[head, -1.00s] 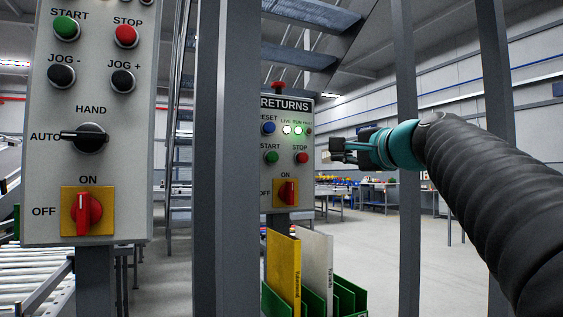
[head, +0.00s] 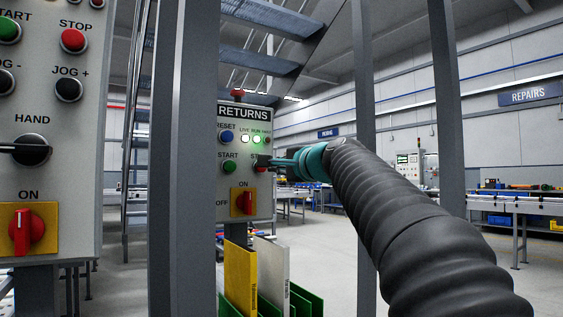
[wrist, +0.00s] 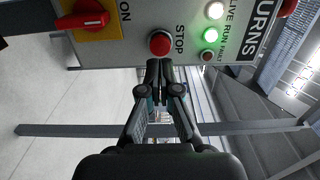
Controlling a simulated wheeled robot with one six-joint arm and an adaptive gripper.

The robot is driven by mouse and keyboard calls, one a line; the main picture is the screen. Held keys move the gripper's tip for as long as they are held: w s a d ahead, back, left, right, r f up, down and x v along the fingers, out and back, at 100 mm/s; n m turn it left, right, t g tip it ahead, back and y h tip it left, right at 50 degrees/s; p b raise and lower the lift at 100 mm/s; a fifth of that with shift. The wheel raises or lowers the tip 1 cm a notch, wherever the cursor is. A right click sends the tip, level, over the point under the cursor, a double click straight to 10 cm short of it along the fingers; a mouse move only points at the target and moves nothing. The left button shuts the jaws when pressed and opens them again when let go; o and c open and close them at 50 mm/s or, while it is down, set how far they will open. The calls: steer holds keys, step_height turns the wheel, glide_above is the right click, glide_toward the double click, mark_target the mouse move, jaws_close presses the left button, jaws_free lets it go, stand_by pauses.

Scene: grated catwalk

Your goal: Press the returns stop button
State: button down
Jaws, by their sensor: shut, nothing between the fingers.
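The returns panel (head: 245,205) is a grey box with the label RETURNS, standing behind the grey posts in the head view. Its red stop button (wrist: 161,43) shows whole in the wrist view, beside the word STOP. In the head view my gripper (head: 263,161) covers most of that button and part of its label. In the wrist view my gripper (wrist: 153,64) is shut and empty, its fingertips just below the button in the picture. I cannot tell whether they touch it. The live and run lamps are lit; the fault lamp looks dark red.
A nearer panel (head: 60,120) at the left has its own red stop button (head: 74,40). Grey posts (head: 182,150) stand between the panels and at the right (head: 365,120). Yellow and white boards (head: 240,275) stand in a green rack below the returns panel.

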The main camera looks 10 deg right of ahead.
steer(key=shift+p+x, duration=0.4)
steer(key=shift+x, duration=1.85)
steer(key=shift+p+x, duration=0.45)
steer(key=shift+x, duration=0.4)
steer(key=b+v, duration=0.3)
steer(key=v, duration=1.1)
